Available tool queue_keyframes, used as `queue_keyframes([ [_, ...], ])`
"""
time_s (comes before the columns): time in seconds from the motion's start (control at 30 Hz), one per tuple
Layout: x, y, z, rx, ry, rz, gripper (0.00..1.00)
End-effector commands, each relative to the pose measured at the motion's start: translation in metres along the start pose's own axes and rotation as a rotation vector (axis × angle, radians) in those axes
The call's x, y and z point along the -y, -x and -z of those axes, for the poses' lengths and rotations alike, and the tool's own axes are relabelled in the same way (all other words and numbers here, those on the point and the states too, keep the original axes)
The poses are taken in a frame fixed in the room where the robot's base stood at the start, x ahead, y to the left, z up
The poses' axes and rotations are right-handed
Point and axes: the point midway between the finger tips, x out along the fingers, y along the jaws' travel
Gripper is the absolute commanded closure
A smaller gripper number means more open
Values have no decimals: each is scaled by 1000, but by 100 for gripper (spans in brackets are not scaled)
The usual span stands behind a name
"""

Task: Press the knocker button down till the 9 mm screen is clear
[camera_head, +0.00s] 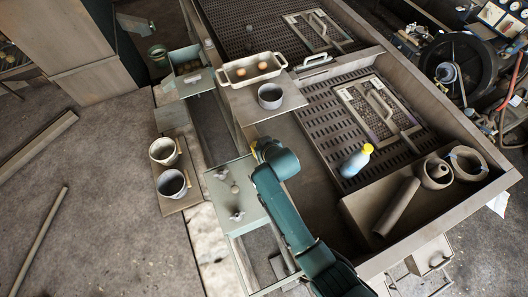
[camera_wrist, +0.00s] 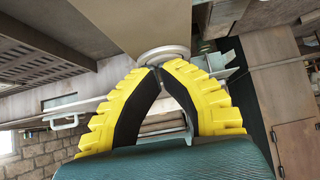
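My gripper (camera_head: 260,145) is beside the inner edge of the grey machine, by the green table with small knobs. In the wrist view, the yellow-backed fingers of my gripper (camera_wrist: 160,68) meet at their tips, with nothing seen between them. A round grey disc (camera_wrist: 165,50) lies just beyond the tips and may be the knocker button. I cannot tell whether the tips touch it. Two framed screens with handles, a far one (camera_head: 318,30) and a nearer one (camera_head: 378,110), lie on slotted decks. No size marking is readable, and I cannot tell how clear their meshes are.
A cream tray (camera_head: 250,70) and a grey bowl (camera_head: 270,96) stand behind my gripper. Two buckets (camera_head: 164,152) (camera_head: 172,184) stand at left. The floor at left is mostly open.

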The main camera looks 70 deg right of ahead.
Motion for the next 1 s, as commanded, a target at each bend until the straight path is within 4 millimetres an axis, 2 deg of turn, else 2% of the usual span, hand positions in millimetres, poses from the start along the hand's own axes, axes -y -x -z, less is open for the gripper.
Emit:
queue_keyframes([
  [0.07,0,-6,-5,12,0,-1,100],
  [0.47,0,-1,-2,19,2,-1,100],
  [0.7,3,36,37,8,5,4,100],
  [0.73,3,37,25,11,6,4,100],
  [1.0,3,100,27,4,5,4,100],
])
